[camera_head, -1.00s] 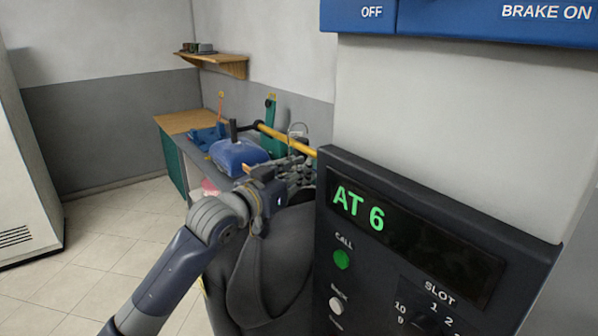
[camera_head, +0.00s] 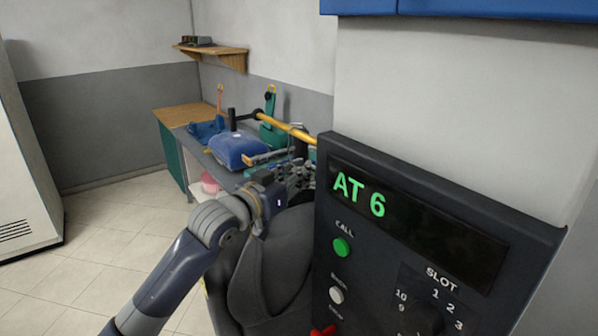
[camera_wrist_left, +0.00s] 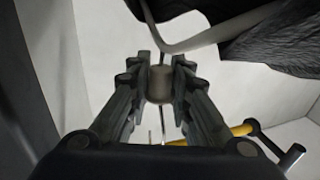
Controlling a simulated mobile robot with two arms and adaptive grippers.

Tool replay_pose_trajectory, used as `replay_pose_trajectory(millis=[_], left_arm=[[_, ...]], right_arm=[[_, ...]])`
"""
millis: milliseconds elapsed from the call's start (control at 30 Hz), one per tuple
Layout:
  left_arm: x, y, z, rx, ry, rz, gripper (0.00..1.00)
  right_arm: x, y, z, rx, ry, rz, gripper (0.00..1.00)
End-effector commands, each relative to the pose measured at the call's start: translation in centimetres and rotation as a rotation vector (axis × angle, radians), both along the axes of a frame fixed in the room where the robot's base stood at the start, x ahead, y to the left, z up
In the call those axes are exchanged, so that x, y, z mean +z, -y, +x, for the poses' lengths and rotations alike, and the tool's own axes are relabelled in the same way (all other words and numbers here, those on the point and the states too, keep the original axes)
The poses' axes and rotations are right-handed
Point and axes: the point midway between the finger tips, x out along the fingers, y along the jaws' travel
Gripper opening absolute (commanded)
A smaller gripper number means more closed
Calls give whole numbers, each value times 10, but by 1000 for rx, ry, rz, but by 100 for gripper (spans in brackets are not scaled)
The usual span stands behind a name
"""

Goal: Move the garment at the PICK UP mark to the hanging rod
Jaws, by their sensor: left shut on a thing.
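A dark grey garment (camera_head: 275,262) hangs below my left gripper (camera_head: 300,176) in the head view; in the wrist view its dark cloth (camera_wrist_left: 275,45) shows at upper right. The left gripper's fingers (camera_wrist_left: 160,85) are closed on the beige neck piece (camera_wrist_left: 160,86) of the hanger, whose pale arms (camera_wrist_left: 205,38) spread above it. The yellow hanging rod (camera_head: 290,130) is just beyond the gripper, its near end hidden by the control panel. The wrist view also shows the rod (camera_wrist_left: 240,131) at lower right. I cannot tell whether the hook touches the rod. My right gripper is not in view.
A black control panel (camera_head: 430,215) reading "AT 6" stands close on the right. Behind the gripper is a counter (camera_head: 185,118) with a blue padded item (camera_head: 238,149). A wooden shelf (camera_head: 215,53) is on the wall. The tiled floor (camera_head: 110,215) at left is clear.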

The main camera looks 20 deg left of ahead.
Motion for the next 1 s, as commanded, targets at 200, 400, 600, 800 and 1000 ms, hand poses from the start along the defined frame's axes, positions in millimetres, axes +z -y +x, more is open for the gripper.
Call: replay_pose_trajectory(millis=[200,400,600,800,1000], left_arm=[[3,0,0,0,5,-2,0],[2,0,0,0,5,-2,0],[0,0,0,0,5,-2,0],[-2,0,0,0,5,-2,0],[-1,0,0,0,5,-2,27]], right_arm=[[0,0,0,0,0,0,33],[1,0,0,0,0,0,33],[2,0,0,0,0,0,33],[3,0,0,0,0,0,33],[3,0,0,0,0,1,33]])
